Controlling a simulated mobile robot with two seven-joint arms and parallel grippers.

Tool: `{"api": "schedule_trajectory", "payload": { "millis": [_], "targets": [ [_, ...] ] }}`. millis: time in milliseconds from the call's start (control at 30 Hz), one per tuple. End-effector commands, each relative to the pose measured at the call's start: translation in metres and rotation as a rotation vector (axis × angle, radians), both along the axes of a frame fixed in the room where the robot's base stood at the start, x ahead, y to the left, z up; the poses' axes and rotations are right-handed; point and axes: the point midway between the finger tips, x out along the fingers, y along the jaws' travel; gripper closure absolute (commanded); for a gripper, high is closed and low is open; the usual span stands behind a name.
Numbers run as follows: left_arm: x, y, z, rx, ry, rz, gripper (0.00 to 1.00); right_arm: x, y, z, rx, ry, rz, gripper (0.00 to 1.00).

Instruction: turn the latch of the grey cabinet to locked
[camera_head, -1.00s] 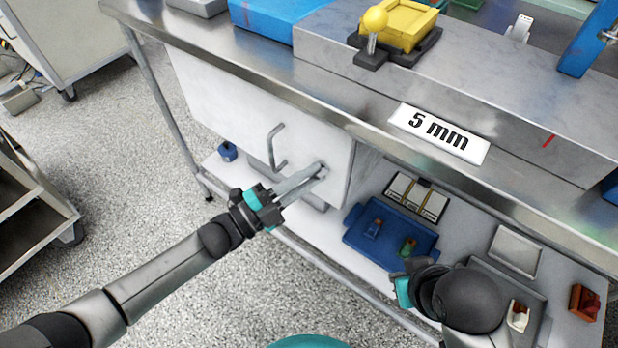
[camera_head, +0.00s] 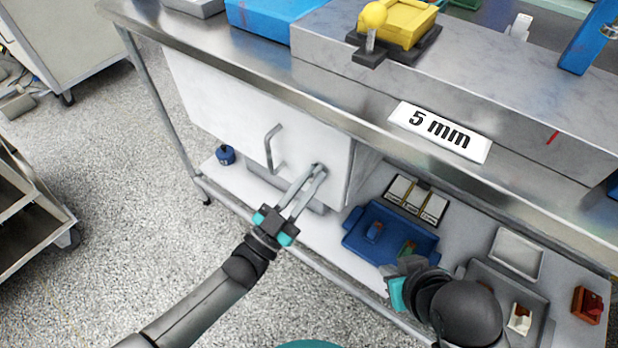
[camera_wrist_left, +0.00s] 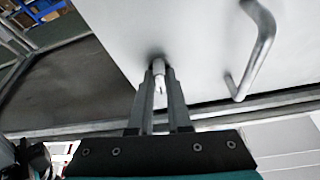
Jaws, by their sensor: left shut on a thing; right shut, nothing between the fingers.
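The grey cabinet (camera_head: 222,108) hangs under the bench top, its pale door closed and carrying a bent bar handle (camera_head: 269,150). The latch (camera_wrist_left: 158,68) is a small metal piece near the door's edge, beside the handle. My left gripper (camera_head: 318,171) is shut on the latch, with its fingers on either side of it in the left wrist view (camera_wrist_left: 160,78). The fingers cover much of the latch, and I cannot tell its marked position. My right gripper (camera_head: 397,290) is shut and empty by the lower shelf; its fingertips are mostly hidden.
A blue tray (camera_head: 353,245) with small parts sits on the lower shelf, right of the cabinet. A grey tray (camera_head: 540,325) and a red-brown block (camera_head: 586,305) lie further right. The bench edge overhangs the cabinet. Floor to the left is clear up to a cart (camera_head: 30,225).

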Motion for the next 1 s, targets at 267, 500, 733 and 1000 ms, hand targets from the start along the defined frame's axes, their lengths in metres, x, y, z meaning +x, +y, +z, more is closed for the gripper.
{"api": "schedule_trajectory", "payload": {
  "millis": [267, 500, 733, 1000],
  "targets": [
    [-0.0007, -0.0005, -0.0007, -0.113, 0.086, 0.001, 1.00, -0.0062, -0.0044, 0.0002, -0.016, 0.039, -0.005, 1.00],
    [-0.0007, -0.0008, -0.0008, -0.152, 0.114, 0.001, 1.00, -0.0080, -0.0079, 0.0015, -0.024, 0.053, -0.011, 1.00],
    [-0.0007, -0.0010, -0.0008, -0.159, 0.119, 0.000, 1.00, -0.0071, -0.0087, 0.0032, -0.024, 0.050, -0.015, 1.00],
    [-0.0007, -0.0010, -0.0008, -0.159, 0.118, 0.000, 0.76, -0.0069, -0.0085, 0.0033, -0.022, 0.050, -0.016, 1.00]
  ]
}}
